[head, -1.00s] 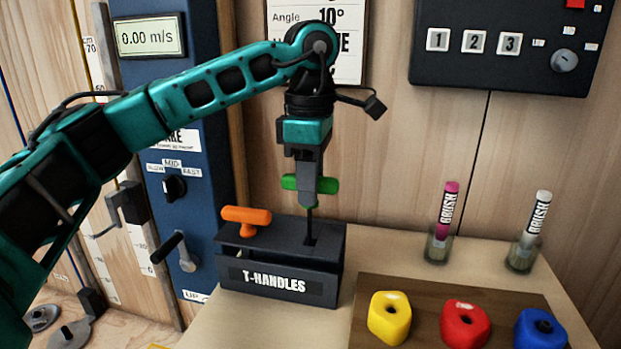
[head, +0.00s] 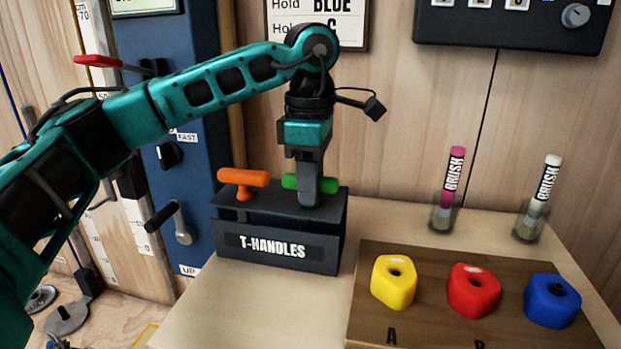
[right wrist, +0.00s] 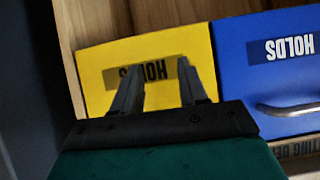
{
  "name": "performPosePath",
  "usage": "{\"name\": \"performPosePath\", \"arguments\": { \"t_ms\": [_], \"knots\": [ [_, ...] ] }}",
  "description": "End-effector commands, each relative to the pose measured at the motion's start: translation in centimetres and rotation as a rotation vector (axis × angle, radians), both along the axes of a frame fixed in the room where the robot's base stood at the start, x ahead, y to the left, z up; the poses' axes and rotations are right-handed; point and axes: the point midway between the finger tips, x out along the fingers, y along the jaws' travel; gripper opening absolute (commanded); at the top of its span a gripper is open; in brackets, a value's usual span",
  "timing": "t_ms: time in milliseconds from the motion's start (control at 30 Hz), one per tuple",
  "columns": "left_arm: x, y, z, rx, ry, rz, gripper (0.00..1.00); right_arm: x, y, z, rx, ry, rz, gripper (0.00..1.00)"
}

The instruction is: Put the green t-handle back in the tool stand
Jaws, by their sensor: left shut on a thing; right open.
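The green t-handle (head: 328,184) is upright at the right part of the dark tool stand (head: 229,243) labelled T-HANDLES. Its grip sits low, close above the stand's top, and its shaft is hidden from view. My left gripper (head: 308,196) points down and is shut on the green grip. An orange t-handle (head: 243,178) stands in the left part of the same stand. My right gripper (right wrist: 158,80) shows in the right wrist view, open and empty, in front of a yellow drawer front.
A board with yellow (head: 394,282), red (head: 473,290) and blue (head: 552,301) holds lies right of the stand. Two brushes (head: 453,180) stand in glass jars behind. A blue panel (head: 190,140) with a crank rises at left. Yellow (right wrist: 105,65) and blue (right wrist: 265,65) drawers face the right wrist.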

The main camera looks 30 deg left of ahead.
Motion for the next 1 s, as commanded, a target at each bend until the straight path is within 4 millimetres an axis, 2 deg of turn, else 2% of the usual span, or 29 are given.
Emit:
{"name": "performPosePath", "arguments": {
  "t_ms": [133,167,467,767,867,1000],
  "knots": [
    [0.0,0.0,0.0,0.0,-0.001,0.0,0.0,-0.1,0.0,-0.1,0.001,0.002,-0.002,0.43],
    [0.0,0.0,0.0,0.0,0.0,0.0,0.31,-0.1,0.0,-0.1,0.002,0.003,-0.003,0.43],
    [0.0,0.0,0.0,0.0,0.0,0.0,0.59,-0.1,0.1,-0.1,0.006,0.004,-0.007,0.43],
    [0.0,0.0,0.3,0.0,-0.001,0.0,0.59,-0.1,0.1,0.0,0.006,0.004,-0.007,0.43],
    [0.1,0.0,1.4,-0.001,-0.002,0.0,0.59,-0.1,0.1,0.2,0.006,0.004,-0.007,0.43],
    [0.0,-0.1,4.3,-0.001,-0.003,-0.001,0.59,-0.1,0.1,0.8,0.006,0.005,-0.007,0.43]
  ]
}}
